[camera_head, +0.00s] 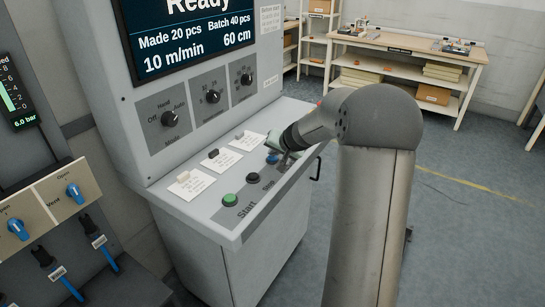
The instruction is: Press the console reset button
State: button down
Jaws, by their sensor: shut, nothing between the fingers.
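The grey console (178,218) stands at left centre with a sloped control panel. A row of round buttons runs along its front: a green one (230,200) by the word Start, a dark one (253,179), and a blue one (272,158) farther back. The label beside the blue button is hidden or too small to read. The arm partly hides that area, and I cannot tell whether the fingertips touch anything.
Small switches with white cards lie on the panel, below rotary knobs (169,118) and a screen (190,30) reading Ready. A gauge and blue-handled valves (74,190) are at the left. A wooden workbench (405,43) stands at the back. Floor at the right is clear.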

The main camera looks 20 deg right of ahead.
aim_at(274, 158)
jog(key=shift+r, duration=0.55)
jog(key=shift+r+p, duration=1.7)
jog(key=shift+r, duration=0.9)
jog(key=shift+f, duration=0.1)
jog(key=s+a, duration=0.2)
jog(key=a, duration=0.1)
jog(key=s+a+n+g, duration=0.1)
jog(key=a, duration=0.2)
jog(key=s+a+n+y, duration=0.1)
jog(key=s+a, duration=0.1)
jog(key=a, duration=0.1)
jog(key=shift+s+r+g, duration=0.35)
jog(key=shift+r+g, duration=0.05)
jog(key=s+a+n+g, duration=0.3)
jog(key=s+a, duration=0.5)
jog(key=s, duration=0.3)
jog(key=s+a+f+n+g+h, duration=0.1)
jog(key=s+f+g, duration=0.1)
jog(key=s, duration=0.9)
jog(key=s+a+f+n+g+h, duration=0.1)
jog(key=s+a, duration=0.1)
jog(key=s, duration=0.9)
jog(key=shift+f+n+g, duration=0.3)
jog(key=shift+f+g, duration=0.05)
jog(key=shift+g, duration=0.05)
